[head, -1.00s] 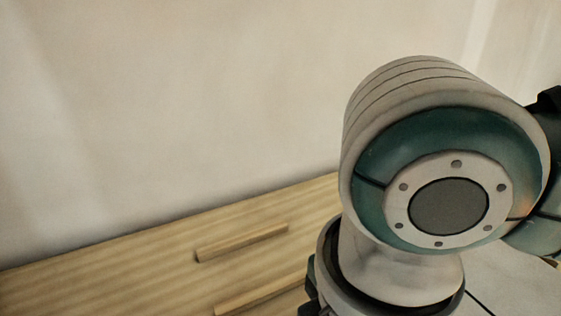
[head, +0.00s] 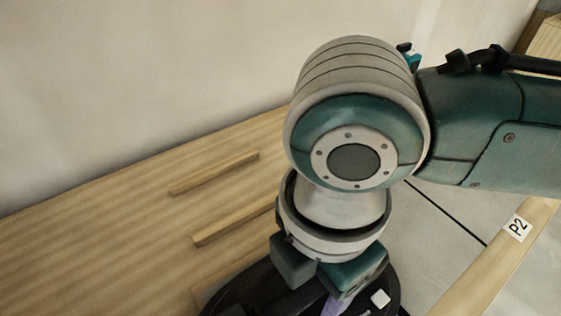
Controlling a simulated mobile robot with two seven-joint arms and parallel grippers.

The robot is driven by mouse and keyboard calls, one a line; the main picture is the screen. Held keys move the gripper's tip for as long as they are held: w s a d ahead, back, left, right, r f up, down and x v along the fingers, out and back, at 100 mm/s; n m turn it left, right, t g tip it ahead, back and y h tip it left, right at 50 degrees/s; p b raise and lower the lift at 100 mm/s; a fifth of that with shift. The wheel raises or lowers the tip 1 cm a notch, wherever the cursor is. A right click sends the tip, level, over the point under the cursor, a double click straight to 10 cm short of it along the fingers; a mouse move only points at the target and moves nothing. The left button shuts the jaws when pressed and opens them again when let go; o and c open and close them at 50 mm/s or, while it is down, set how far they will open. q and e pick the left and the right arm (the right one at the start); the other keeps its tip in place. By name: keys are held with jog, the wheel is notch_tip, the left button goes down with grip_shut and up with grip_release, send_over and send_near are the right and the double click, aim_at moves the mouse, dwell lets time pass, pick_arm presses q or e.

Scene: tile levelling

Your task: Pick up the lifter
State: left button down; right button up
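My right arm comes in from the right, and its wrist fills the middle of the view. My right gripper (head: 325,278) points down at the bottom edge, with its fingertips cut off or hidden. A dark rounded object (head: 262,297) lies below and around it. I cannot tell whether this is the lifter or a holder for it. I cannot tell whether the gripper holds anything. My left gripper is not in view.
A wooden surface (head: 90,220) runs along a pale wall (head: 130,80). Two thin wooden strips, one farther back (head: 214,174) and one nearer (head: 234,220), lie on it. Pale tiles (head: 425,235) and a wooden rail with a "P2" label (head: 517,227) are at the right.

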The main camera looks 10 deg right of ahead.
jog(key=shift+f, duration=0.1)
jog(key=shift+c, duration=0.4)
grip_shut()
dwell(0.4)
